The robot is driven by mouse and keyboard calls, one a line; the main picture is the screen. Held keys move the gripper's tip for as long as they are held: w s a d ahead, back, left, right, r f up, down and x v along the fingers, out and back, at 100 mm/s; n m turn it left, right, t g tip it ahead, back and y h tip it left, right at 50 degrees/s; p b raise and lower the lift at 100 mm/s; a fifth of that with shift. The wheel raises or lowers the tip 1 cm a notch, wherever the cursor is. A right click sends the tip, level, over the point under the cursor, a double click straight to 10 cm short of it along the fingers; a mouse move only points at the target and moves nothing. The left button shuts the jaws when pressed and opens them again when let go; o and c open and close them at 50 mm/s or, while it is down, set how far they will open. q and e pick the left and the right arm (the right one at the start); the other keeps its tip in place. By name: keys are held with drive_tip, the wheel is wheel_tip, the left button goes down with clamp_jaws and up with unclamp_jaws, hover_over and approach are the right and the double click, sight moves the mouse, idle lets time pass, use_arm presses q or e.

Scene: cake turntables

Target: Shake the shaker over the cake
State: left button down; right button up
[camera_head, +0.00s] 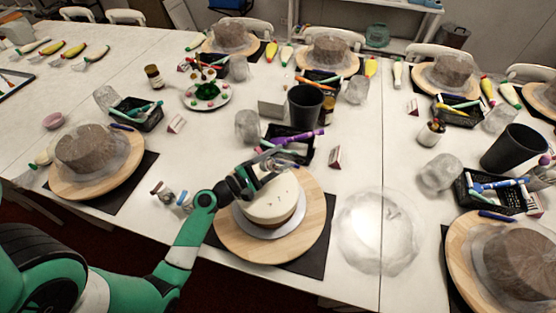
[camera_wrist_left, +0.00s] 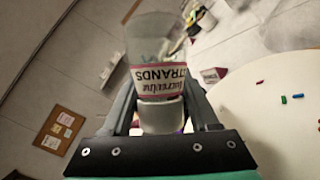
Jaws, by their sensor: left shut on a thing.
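The white cake (camera_head: 268,209) sits on a silver board on a round wooden turntable (camera_head: 236,244). It also fills the right of the left wrist view (camera_wrist_left: 285,135), with a few coloured strands on its top. My left gripper (camera_head: 250,178) is over the back left part of the cake. In the left wrist view my left gripper (camera_wrist_left: 160,112) is shut on the shaker (camera_wrist_left: 160,76), a clear jar with a red and white "STRANDS" label and a white end between the fingers. The label reads upside down there. The shaker is hard to make out in the head view. My right gripper is not in view.
Behind the cake stand a black basket of coloured tools (camera_head: 303,158), a dark cup (camera_head: 305,106) and a small card (camera_head: 335,157).

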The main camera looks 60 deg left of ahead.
use_arm(q)
drive_tip(key=shift+w+d+r+p, duration=0.15)
drive_tip(key=shift+d+r+p, duration=0.05)
drive_tip(key=shift+r+p, duration=0.2)
drive_tip(key=shift+d+f, duration=0.1)
drive_tip(key=shift+a+f+b, duration=0.3)
drive_tip(key=shift+f+b, duration=0.15)
drive_tip(key=shift+b, duration=0.05)
drive_tip(key=shift+r, duration=0.15)
drive_tip(key=shift+s+r+n+b, duration=0.2)
drive_tip(key=shift+n+b, duration=0.15)
drive_tip(key=shift+n, duration=0.15)
drive_tip(key=shift+t, duration=0.3)
